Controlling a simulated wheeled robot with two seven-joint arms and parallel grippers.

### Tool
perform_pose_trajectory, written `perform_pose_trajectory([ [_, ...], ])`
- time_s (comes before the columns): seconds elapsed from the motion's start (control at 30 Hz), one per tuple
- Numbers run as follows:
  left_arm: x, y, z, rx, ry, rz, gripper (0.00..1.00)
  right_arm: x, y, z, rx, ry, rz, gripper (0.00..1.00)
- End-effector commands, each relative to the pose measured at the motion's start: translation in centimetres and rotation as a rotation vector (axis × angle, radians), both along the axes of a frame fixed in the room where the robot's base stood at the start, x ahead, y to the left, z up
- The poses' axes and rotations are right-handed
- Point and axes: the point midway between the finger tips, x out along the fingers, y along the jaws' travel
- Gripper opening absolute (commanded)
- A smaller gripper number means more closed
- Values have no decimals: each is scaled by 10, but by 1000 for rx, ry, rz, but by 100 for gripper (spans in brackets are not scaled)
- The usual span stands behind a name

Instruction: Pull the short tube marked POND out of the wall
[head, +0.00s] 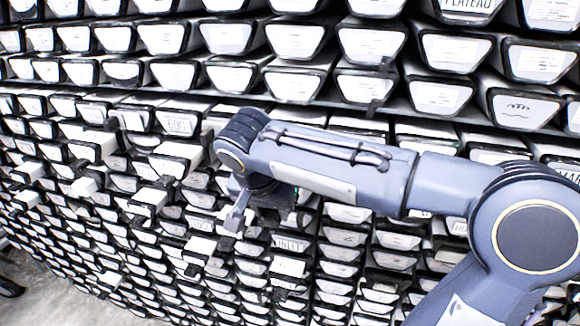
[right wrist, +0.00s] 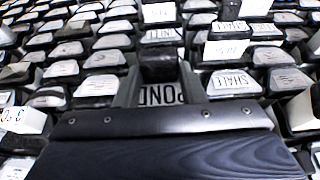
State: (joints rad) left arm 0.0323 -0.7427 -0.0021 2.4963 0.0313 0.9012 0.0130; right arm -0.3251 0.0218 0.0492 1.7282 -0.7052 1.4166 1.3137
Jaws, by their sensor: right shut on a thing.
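The short tube marked POND (right wrist: 162,95) shows in the middle of the right wrist view, its white end face lettered upside down. My right gripper (right wrist: 160,78) is shut on this tube, with a finger along each side of its end. The gripper's body hides the near part of the tube. In the head view my right gripper (head: 238,215) reaches the wall of tubes left of centre, and its own arm hides most of what it holds. I cannot tell how far the tube stands out. My left gripper is not in view.
Rows of tubes with white end faces fill the wall. A tube marked SHALE (right wrist: 233,82) sits right beside POND. Several short white blocks stick out near the gripper, one at left (head: 84,187). Pale floor (head: 60,290) shows at lower left.

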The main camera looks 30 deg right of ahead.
Motion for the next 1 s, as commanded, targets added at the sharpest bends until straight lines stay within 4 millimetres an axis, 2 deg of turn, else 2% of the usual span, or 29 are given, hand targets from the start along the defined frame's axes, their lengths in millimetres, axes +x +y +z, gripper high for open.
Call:
perform_pose_trajectory([
  [0.27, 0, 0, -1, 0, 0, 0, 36, -2, 4, 2, -1, -5, 2, 0],
  [1.0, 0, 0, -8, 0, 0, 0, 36, -39, 47, 1, 1, -2, 3, 0],
])
